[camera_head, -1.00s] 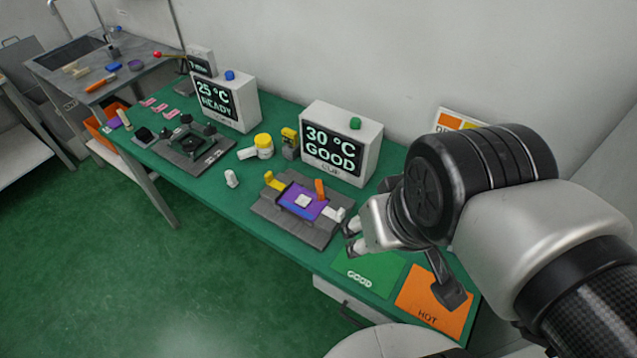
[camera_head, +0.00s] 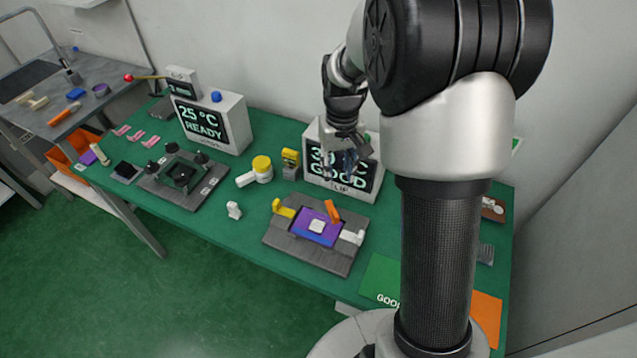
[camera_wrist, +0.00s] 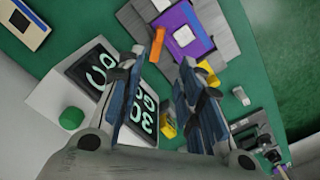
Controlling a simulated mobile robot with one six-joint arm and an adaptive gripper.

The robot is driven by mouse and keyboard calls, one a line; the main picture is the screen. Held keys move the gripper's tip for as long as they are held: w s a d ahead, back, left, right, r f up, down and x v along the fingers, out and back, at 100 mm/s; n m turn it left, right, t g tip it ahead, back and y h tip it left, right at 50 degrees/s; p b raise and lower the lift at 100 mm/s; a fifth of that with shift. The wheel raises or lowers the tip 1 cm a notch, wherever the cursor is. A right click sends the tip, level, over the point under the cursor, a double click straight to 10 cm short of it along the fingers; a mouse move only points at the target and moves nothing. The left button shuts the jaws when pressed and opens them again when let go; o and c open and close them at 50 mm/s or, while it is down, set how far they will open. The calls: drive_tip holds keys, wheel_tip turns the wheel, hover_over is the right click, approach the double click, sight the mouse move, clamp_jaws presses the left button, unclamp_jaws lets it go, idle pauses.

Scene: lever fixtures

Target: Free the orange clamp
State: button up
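The orange clamp (camera_head: 332,211) stands tilted up at the back edge of a purple plate (camera_head: 305,227) with a white square in its middle. The plate lies in a grey fixture (camera_head: 285,246). A yellow clamp (camera_head: 283,208) is at the plate's left and a white clamp (camera_head: 352,237) at its right. My gripper (camera_head: 348,162) is above and behind the fixture, in front of the 30 °C display. In the wrist view my gripper (camera_wrist: 158,66) has its fingers apart with nothing between them. The orange clamp (camera_wrist: 157,44) shows just beyond the fingertips, apart from them.
The 30 °C GOOD display (camera_head: 366,182) stands close behind my gripper. A yellow-lidded jar (camera_head: 262,169) and a small white piece (camera_head: 234,210) are left of the fixture. A green GOOD mat (camera_head: 380,280) lies at right, partly behind my arm.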

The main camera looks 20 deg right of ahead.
sight(335, 213)
wheel_tip(335, 213, down, 17)
drive_tip(key=b, duration=0.5)
drive_tip(key=shift+s+f, duration=0.1)
drive_tip(key=shift+f, duration=0.05)
drive_tip(key=shift+c, duration=0.5)
clamp_jaws()
